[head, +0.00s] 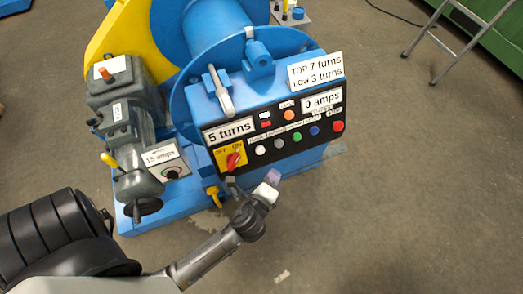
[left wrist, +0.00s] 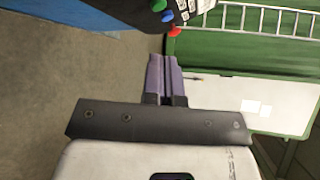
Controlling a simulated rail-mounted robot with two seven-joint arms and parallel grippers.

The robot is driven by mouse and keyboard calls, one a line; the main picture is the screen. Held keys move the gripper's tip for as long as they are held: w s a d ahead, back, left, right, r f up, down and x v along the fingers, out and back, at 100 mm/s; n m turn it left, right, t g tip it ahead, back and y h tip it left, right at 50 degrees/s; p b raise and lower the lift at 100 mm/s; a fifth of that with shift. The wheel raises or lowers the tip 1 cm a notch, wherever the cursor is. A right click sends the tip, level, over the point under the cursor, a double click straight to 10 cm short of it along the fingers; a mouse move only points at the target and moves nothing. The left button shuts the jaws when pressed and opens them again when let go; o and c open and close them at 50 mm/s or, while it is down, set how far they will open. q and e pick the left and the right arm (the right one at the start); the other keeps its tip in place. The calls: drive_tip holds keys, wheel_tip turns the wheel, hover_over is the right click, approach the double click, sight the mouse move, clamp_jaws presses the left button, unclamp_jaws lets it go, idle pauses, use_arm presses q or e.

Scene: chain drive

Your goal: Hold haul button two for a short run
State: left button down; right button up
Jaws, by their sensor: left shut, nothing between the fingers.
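The black button panel (head: 275,135) is on the front of the blue winch. Its lower row has a white button (head: 260,150), a grey button (head: 279,143), a green button (head: 297,137), a blue button (head: 314,130) and a larger red button (head: 337,126). The small labels are too blurred to tell which is haul button two. My left gripper (head: 273,178) is shut and empty, just below the panel, apart from the buttons. In the left wrist view its purple fingers (left wrist: 165,80) are together, with the green button (left wrist: 158,5) beyond them. My right gripper is out of view.
A red rotary switch (head: 234,160) on a yellow plate is at the panel's left. Signs read "5 turns" (head: 229,131) and "0 amps" (head: 322,100). A lever (head: 221,93) stands above the panel. A grey motor unit (head: 130,125) is at left.

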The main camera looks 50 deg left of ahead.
sight(260, 150)
use_arm(q)
drive_tip(key=shift+w+d+r+m, duration=0.1)
drive_tip(key=shift+w+d+m, duration=0.05)
drive_tip(key=shift+w+m, duration=0.2)
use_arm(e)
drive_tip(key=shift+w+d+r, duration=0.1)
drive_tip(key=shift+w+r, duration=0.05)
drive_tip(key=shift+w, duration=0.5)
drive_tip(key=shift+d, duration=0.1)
use_arm(q)
drive_tip(key=w+a+f+b, duration=0.2)
drive_tip(key=w+a+f, duration=0.1)
drive_tip(key=a, duration=0.4)
drive_tip(key=shift+a+f, duration=0.15)
drive_tip(key=shift+f, duration=0.35)
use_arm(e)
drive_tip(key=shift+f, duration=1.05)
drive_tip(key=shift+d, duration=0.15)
